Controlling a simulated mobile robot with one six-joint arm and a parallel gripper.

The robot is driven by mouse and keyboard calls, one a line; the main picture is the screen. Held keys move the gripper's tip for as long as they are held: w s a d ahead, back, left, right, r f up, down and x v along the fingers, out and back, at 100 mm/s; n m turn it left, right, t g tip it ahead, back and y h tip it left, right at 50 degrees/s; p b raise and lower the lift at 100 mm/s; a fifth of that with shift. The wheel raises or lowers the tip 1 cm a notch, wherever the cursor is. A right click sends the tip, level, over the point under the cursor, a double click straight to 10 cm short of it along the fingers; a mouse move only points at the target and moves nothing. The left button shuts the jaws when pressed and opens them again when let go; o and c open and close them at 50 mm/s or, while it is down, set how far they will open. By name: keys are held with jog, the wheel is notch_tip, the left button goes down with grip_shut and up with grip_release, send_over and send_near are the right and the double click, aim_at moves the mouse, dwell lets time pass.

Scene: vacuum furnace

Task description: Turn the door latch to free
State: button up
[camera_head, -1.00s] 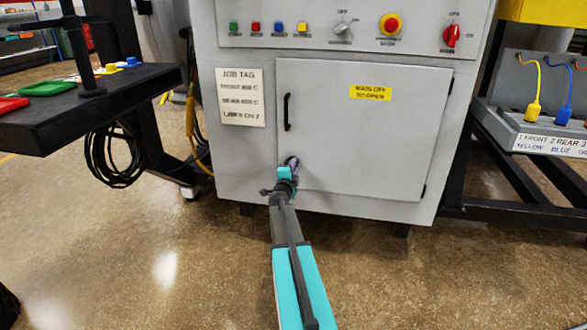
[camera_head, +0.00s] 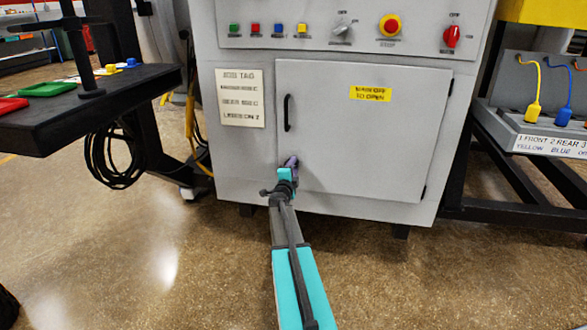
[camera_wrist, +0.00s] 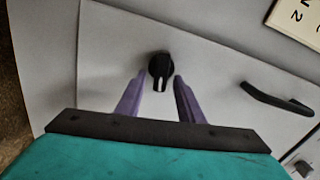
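The door latch (camera_wrist: 161,68) is a round black knob with a white mark, on the lower left of the grey furnace door (camera_head: 365,135). In the wrist view its white mark points down, toward my gripper. My gripper (camera_wrist: 160,82) has two purple fingers, one on each side of the knob, spread apart with narrow gaps visible. It is open and holds nothing that I can see. In the head view my gripper (camera_head: 291,162) is at the door's lower left corner and hides the latch. The door looks closed.
A black door handle (camera_head: 287,113) sits above the latch; it also shows in the wrist view (camera_wrist: 277,99). A job tag (camera_head: 240,98) is left of the door. A black table (camera_head: 110,95) stands left, a connector rack (camera_head: 500,118) right. The floor in front is clear.

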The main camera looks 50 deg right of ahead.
jog(key=shift+a, duration=0.1)
jog(key=p+v, duration=0.2)
jog(key=v, duration=1.1)
jog(key=shift+a, duration=0.25)
jog(key=shift+s, duration=0.15)
dwell(0.4)
